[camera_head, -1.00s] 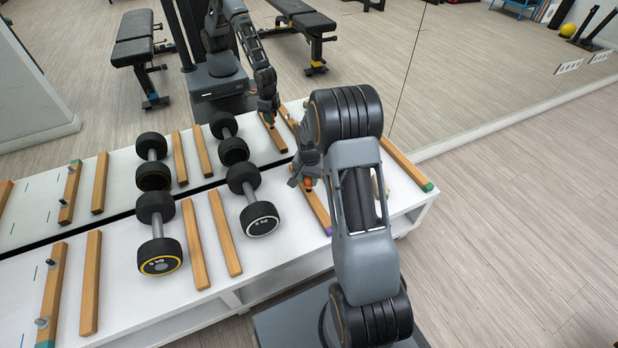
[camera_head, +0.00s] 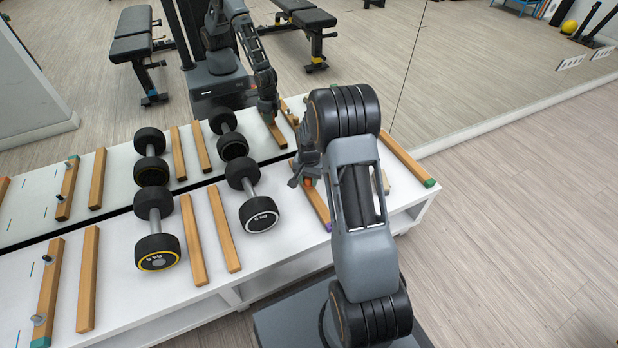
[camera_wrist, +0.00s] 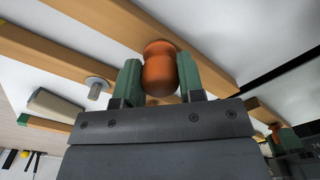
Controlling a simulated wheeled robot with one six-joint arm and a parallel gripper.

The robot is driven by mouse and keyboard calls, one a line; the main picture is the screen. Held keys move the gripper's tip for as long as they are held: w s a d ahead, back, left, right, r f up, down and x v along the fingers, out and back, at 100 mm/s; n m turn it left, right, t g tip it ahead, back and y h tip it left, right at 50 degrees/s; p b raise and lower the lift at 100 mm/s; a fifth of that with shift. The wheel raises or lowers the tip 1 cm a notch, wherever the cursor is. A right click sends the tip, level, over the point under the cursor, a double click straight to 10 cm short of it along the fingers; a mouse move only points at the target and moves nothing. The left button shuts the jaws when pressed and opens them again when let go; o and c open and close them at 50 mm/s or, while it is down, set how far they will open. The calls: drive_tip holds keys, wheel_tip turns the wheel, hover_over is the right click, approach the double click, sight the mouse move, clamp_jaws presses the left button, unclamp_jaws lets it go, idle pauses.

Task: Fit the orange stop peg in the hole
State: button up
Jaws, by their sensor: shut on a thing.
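The orange stop peg (camera_wrist: 160,72) is a rounded piece with a narrower neck, held between the two green fingers of my gripper (camera_wrist: 161,80). In the head view only a small bit of orange (camera_head: 308,182) shows beside my gripper (camera_head: 303,178). The peg's far end overlaps a wooden rail (camera_wrist: 130,35) in the wrist view; I cannot tell whether it touches it. In the head view my gripper is over a wooden rail with a purple end (camera_head: 319,208). The hole is hidden from both views.
Dumbbells (camera_head: 258,212) lie left of my gripper on the white rack (camera_head: 110,300). A mirror (camera_head: 500,70) stands behind. A green-ended rail (camera_head: 405,160) lies to the right.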

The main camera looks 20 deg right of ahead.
drive_tip(key=shift+f, duration=0.3)
drive_tip(key=o, duration=1)
wheel_tip(320, 180, up, 14)
drive_tip(key=p, duration=0.5)
drive_tip(key=s+a+r+n+t+p, duration=0.1)
drive_tip(key=s+a+r+n+p, duration=0.2)
drive_tip(key=s+r+p, duration=0.4)
drive_tip(key=s+a+r+n+t+p, duration=0.1)
drive_tip(key=s+a+r+n+p, duration=0.2)
drive_tip(key=r+p, duration=1)
drive_tip(key=s+a+r+n+t+p, duration=0.1)
drive_tip(key=s+a+r+p, duration=0.3)
drive_tip(key=r, duration=2.1)
drive_tip(key=s+n+p, duration=0.1)
drive_tip(key=s+p, duration=0.5)
drive_tip(key=p, duration=0.1)
drive_tip(key=shift+s+a+r+n+t, duration=0.2)
drive_tip(key=shift+s+a+n+t, duration=0.1)
drive_tip(key=shift+s+n, duration=0.1)
